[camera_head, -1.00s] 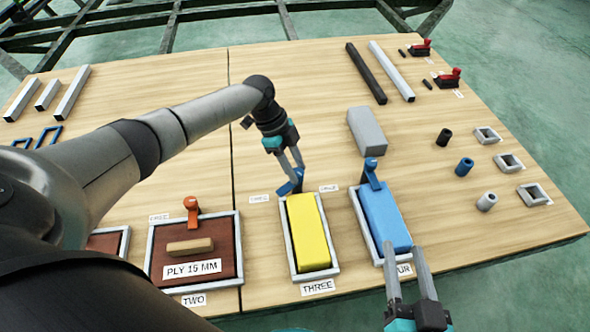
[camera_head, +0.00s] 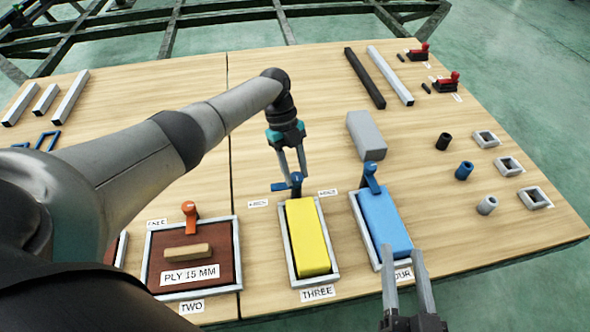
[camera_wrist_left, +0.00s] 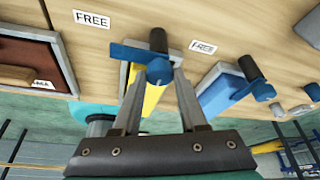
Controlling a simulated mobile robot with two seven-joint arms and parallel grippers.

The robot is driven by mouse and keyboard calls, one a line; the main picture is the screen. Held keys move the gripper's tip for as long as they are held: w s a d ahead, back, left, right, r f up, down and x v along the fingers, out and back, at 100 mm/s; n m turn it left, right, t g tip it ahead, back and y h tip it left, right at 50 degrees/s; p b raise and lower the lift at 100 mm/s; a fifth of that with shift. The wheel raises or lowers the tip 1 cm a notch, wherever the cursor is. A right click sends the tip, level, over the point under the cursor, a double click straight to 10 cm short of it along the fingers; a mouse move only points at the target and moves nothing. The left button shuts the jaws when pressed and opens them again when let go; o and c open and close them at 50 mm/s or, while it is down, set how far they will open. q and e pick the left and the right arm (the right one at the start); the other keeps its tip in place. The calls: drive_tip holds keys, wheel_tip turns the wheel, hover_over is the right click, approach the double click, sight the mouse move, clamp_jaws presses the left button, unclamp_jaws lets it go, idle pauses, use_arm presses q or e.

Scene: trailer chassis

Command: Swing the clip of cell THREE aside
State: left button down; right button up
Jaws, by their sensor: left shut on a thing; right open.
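Cell THREE (camera_head: 291,262) is a grey-framed tray holding a yellow block (camera_head: 313,240). Its blue clip (camera_head: 279,187) stands at the tray's far end, with its bar pointing left, across the end rather than along the block. The wrist view also shows the clip (camera_wrist_left: 130,54) with its dark post. My left gripper (camera_head: 297,172) is shut on the clip's blue upright part, above the far end of the block. My right gripper (camera_head: 403,256) is open and empty at the near end of cell FOUR.
Cell FOUR (camera_head: 362,232) holds a blue block under its own blue clip (camera_head: 370,177). Cell TWO (camera_head: 237,258) with an orange clip lies left. FREE labels (camera_wrist_left: 91,19) flank cell THREE's clip. A grey block (camera_head: 366,135) stands behind.

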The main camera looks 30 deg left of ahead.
idle(0.3)
use_arm(q)
drive_tip(key=shift+c, duration=2.2)
unclamp_jaws()
drive_tip(key=shift+p+v, duration=0.7)
drive_tip(key=shift+v, duration=1)
drive_tip(key=p, duration=0.3)
approach(296, 176)
drive_tip(key=s+v, duration=0.1)
drive_tip(key=v, duration=0.3)
drive_tip(key=shift+w+a+r+p, duration=0.2)
drive_tip(key=shift+w+r, duration=0.2)
drive_tip(key=shift+r, duration=0.25)
drive_tip(key=shift+w+a+r+p, duration=0.15)
drive_tip(key=shift+w+r, duration=0.2)
drive_tip(key=shift+r, duration=0.25)
use_arm(e)
drive_tip(key=s+d+f+g+h, duration=0.1)
drive_tip(key=d+f+g+h, duration=0.2)
drive_tip(key=d+g, duration=0.5)
drive_tip(key=shift+s+f+n+g+h, duration=0.2)
drive_tip(key=shift+s+n+g+h, duration=0.15)
drive_tip(key=shift+h, duration=0.35)
